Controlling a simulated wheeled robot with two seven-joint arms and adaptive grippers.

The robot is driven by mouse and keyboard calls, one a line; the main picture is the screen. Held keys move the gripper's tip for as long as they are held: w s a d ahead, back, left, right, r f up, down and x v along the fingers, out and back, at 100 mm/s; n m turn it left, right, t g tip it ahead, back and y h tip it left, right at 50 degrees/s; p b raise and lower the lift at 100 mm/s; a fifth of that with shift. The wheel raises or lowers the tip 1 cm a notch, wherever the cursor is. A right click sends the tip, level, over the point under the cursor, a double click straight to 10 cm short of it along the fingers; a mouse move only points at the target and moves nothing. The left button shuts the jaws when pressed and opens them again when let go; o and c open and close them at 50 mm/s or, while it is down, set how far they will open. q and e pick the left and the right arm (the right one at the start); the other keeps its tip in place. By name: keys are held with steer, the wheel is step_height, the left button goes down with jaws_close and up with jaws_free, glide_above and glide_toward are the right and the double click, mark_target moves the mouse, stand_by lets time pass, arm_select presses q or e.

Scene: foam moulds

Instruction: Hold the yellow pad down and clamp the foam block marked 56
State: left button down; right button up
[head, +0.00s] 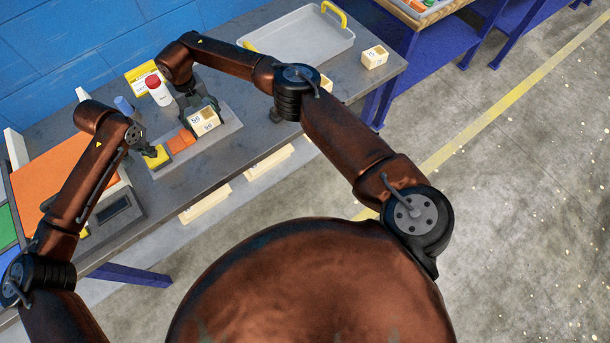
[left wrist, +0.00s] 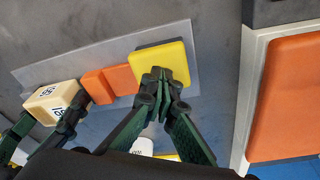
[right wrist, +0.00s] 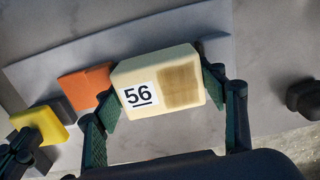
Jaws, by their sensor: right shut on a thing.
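The cream foam block marked 56 (right wrist: 158,82) is between the fingers of my right gripper (right wrist: 160,95), which is shut on its two sides. The block also shows in the head view (head: 204,121) and the left wrist view (left wrist: 52,102). The yellow pad (left wrist: 162,62) lies at one end of the grey plate (left wrist: 210,75), and it shows in the head view (head: 157,157) partly behind my left gripper. My left gripper (left wrist: 161,76) has its fingertips together at the pad's near edge, seemingly touching its top. Whether the block rests on the plate cannot be told.
Orange pieces (head: 181,140) sit between pad and block. A red-capped bottle (head: 158,91), a blue cylinder (head: 123,105) and a yellow card (head: 140,76) stand behind. A tray with yellow handles (head: 298,38) and another block (head: 375,57) are to the right; an orange panel (head: 65,172) is left.

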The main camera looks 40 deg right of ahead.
arm_select(q)
steer(key=shift+s+f, duration=0.15)
arm_select(e)
steer(key=shift+s+d+f, duration=0.1)
steer(key=shift+d+f, duration=0.1)
steer(key=shift+f, duration=0.25)
steer(key=shift+s+d+f, duration=0.1)
steer(key=shift+d+f, duration=0.1)
steer(key=shift+f, duration=0.25)
steer(key=shift+c, duration=1.2)
steer(key=o, duration=0.9)
steer(key=shift+o, duration=0.8)
steer(key=shift+w+f, duration=0.1)
steer(key=shift+w, duration=0.05)
arm_select(q)
steer(key=shift+w, duration=0.2)
arm_select(e)
steer(key=o, duration=0.3)
steer(key=shift+o, duration=0.2)
steer(key=shift+r, duration=0.2)
steer(key=shift+w+a+r, duration=0.1)
steer(key=shift+r, duration=0.1)
steer(key=shift+r, duration=0.2)
arm_select(q)
steer(key=shift+s+f, duration=0.1)
arm_select(e)
steer(key=shift+r, duration=4.2)
